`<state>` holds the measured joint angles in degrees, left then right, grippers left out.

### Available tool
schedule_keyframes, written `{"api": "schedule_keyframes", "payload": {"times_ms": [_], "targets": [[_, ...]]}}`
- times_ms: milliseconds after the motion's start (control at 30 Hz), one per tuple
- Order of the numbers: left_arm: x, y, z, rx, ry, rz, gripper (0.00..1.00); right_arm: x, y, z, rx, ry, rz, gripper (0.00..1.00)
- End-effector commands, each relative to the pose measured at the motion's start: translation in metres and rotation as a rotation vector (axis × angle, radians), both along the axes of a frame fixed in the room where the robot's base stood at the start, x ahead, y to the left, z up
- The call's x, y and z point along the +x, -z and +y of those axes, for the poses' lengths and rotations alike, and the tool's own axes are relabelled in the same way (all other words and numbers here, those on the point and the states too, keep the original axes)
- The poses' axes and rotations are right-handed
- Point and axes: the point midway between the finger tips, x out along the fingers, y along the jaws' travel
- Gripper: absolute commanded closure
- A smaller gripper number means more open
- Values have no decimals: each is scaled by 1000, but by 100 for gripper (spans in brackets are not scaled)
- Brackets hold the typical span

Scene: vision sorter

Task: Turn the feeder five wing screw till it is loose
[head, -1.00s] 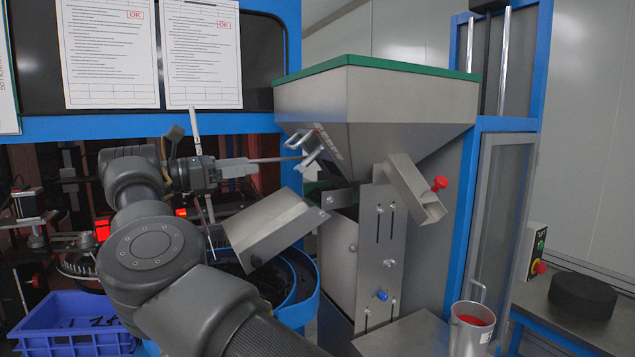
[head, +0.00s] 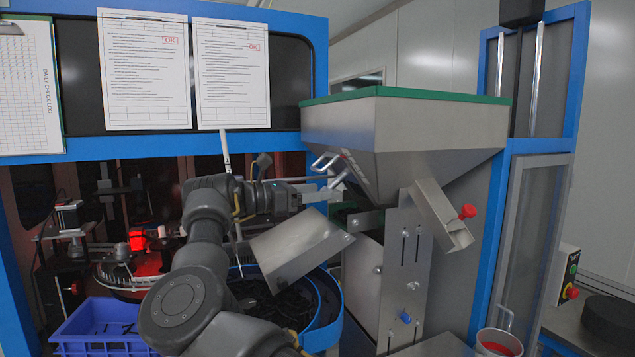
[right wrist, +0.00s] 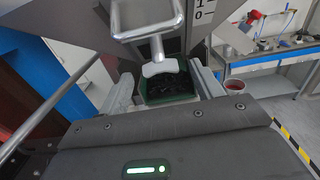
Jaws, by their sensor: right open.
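A steel feeder hopper (head: 440,145) with a green rim stands at the centre right in the head view. A pale handle (head: 326,162) stands out from its lower left side. In the right wrist view the handle (right wrist: 148,22) is a metal loop, and a pale wing-shaped piece (right wrist: 160,68), which looks like the wing screw, sits below it. My right gripper (right wrist: 163,84) is open, one finger on each side of the wing piece; contact is not visible. In the head view my right gripper (head: 322,190) is beside the hopper's lower left. No feeder number is readable. My left gripper is not in view.
A slanted steel chute (head: 300,245) lies just below the gripper, above a blue-rimmed bowl (head: 338,325). A steel spout with a red knob (head: 468,211) is to the right. A blue crate (head: 100,325) stands lower left. A green tray of dark parts (right wrist: 168,98) shows between the fingers.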

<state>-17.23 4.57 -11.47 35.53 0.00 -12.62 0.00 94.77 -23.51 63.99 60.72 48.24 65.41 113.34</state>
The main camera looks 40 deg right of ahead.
Motion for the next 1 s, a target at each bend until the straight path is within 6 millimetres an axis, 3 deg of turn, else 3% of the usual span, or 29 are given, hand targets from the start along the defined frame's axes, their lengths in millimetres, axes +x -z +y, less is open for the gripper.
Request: {"api": "schedule_keyframes", "payload": {"times_ms": [100, 433, 800, 1000], "targets": [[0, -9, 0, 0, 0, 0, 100, -3, -3, -8, -2, 1, 1, 35], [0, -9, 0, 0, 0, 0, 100, -4, 0, -11, -4, 0, 2, 35], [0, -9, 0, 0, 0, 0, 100, -4, 0, -11, -4, 1, 2, 79], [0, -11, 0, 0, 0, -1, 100, -4, -1, -11, 3, 13, 16, 79]]}}
